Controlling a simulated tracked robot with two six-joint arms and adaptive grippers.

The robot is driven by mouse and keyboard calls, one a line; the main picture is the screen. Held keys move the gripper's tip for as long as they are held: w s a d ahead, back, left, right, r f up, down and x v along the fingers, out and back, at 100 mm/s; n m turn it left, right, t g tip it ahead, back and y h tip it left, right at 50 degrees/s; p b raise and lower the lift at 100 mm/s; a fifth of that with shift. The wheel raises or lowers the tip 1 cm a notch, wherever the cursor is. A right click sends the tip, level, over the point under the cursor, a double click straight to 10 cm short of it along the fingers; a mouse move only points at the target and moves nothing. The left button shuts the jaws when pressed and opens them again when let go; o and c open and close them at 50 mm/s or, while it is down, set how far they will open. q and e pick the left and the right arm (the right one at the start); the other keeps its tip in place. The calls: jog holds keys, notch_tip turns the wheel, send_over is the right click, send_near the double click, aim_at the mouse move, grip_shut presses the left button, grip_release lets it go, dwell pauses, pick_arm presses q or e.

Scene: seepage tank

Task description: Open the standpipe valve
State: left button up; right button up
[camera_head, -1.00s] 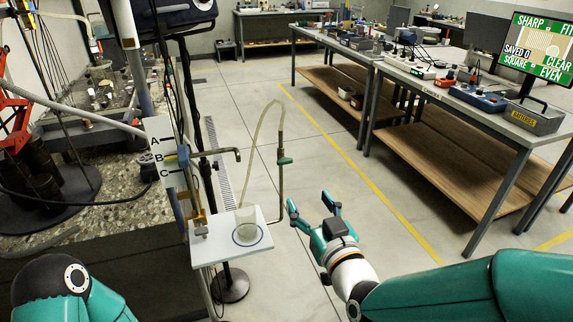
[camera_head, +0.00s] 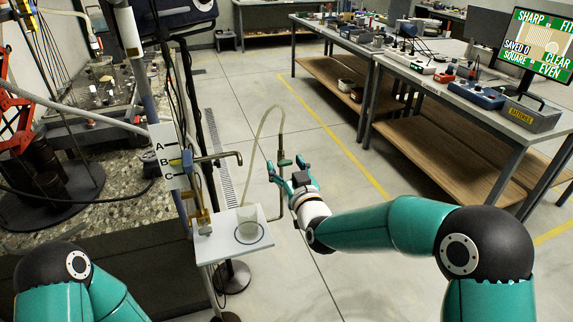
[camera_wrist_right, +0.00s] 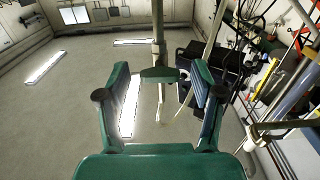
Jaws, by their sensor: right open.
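The standpipe valve has a green handle (camera_head: 284,162) on a thin upright pipe (camera_head: 282,133) beside the small white shelf. In the right wrist view the green handle (camera_wrist_right: 159,75) lies crosswise between my fingertips, with the pipe (camera_wrist_right: 158,35) running up behind it. My right gripper (camera_head: 285,168) is open, its fingers on either side of the handle. In the right wrist view the gripper (camera_wrist_right: 160,82) shows gaps between both fingers and the handle. My left arm shows at the lower left; its gripper is out of view.
A clear beaker (camera_head: 247,222) stands on the white shelf (camera_head: 222,250), left of my right gripper. A pale hose (camera_head: 259,130) arches from the pipe to the beaker. A board marked A, B, C (camera_head: 168,158) stands at left. Workbenches (camera_head: 460,95) are at right, with clear floor between.

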jog(key=c, duration=1.2)
jog(key=shift+o, duration=0.2)
jog(key=n+b, duration=0.4)
jog(key=b, duration=0.1)
jog(key=shift+f, duration=0.2)
jog(key=n+b, duration=0.3)
jog(key=n, duration=0.8)
jog(key=shift+r+n+b, duration=0.15)
jog(key=shift+n+b, duration=0.2)
jog(key=shift+n, duration=0.05)
jog(key=shift+s+a+n, duration=0.1)
jog(key=shift+n, duration=1.7)
